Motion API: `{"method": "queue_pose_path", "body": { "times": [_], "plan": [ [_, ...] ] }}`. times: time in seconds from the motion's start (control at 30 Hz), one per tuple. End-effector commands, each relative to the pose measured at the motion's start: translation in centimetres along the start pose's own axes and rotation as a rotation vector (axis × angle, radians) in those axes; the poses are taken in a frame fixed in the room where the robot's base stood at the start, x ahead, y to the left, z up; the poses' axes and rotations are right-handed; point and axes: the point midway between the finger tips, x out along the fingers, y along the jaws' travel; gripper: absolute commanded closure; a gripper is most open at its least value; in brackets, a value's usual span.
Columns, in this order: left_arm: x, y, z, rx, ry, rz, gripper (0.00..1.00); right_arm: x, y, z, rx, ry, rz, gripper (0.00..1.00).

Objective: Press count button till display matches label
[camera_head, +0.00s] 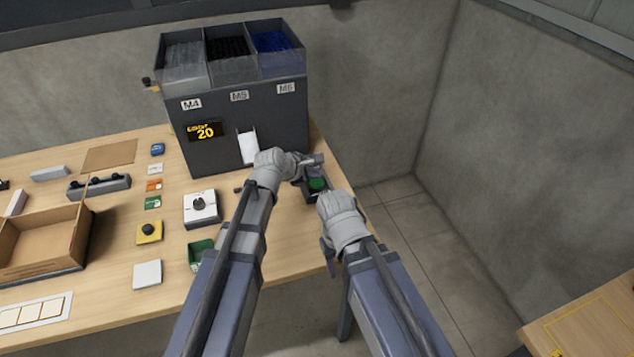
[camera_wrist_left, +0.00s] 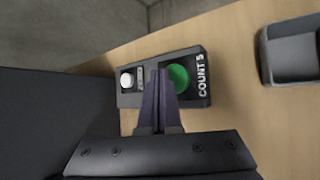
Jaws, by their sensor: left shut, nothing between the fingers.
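A dark button box (camera_head: 317,184) sits at the table's right edge with a green button on top. In the left wrist view the green button (camera_wrist_left: 178,78) is beside lettering that reads COUNT 5, and a white button (camera_wrist_left: 127,80) is at the box's other end. My left gripper (camera_head: 308,164) is shut and empty over the box. In the wrist view its fingertips (camera_wrist_left: 158,74) overlap the box between the two buttons, beside the green one; contact is unclear. The feeder's display (camera_head: 205,131) reads 20 under small blurred text. My right gripper (camera_head: 327,250) hangs near the table edge, fingers mostly hidden.
The feeder (camera_head: 240,110) has three bins marked M4, M5 and M6 and a white chute (camera_head: 248,146). A white knob box (camera_head: 201,208), a yellow button box (camera_head: 149,232), a green bin (camera_head: 201,252) and a cardboard box (camera_head: 40,245) stand to the left.

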Motion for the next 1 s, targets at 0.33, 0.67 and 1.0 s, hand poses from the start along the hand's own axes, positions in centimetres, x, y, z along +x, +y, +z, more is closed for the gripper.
{"method": "queue_pose_path", "body": {
  "times": [0.33, 0.67, 1.0],
  "plan": [
    [0.16, -0.12, -0.12, 0.0, 0.0, 0.0, 1.0, 0.23, -0.02, -0.01, 0.0, 0.0, 0.0, 0.5],
    [0.59, -0.43, -0.43, 0.0, 0.0, 0.0, 1.0, 0.84, -0.08, -0.05, 0.0, 0.0, 0.0, 0.5],
    [0.64, -0.47, -0.47, 0.0, 0.0, 0.0, 1.0, 0.91, -0.09, -0.05, 0.0, 0.0, 0.0, 0.5]
  ]
}}
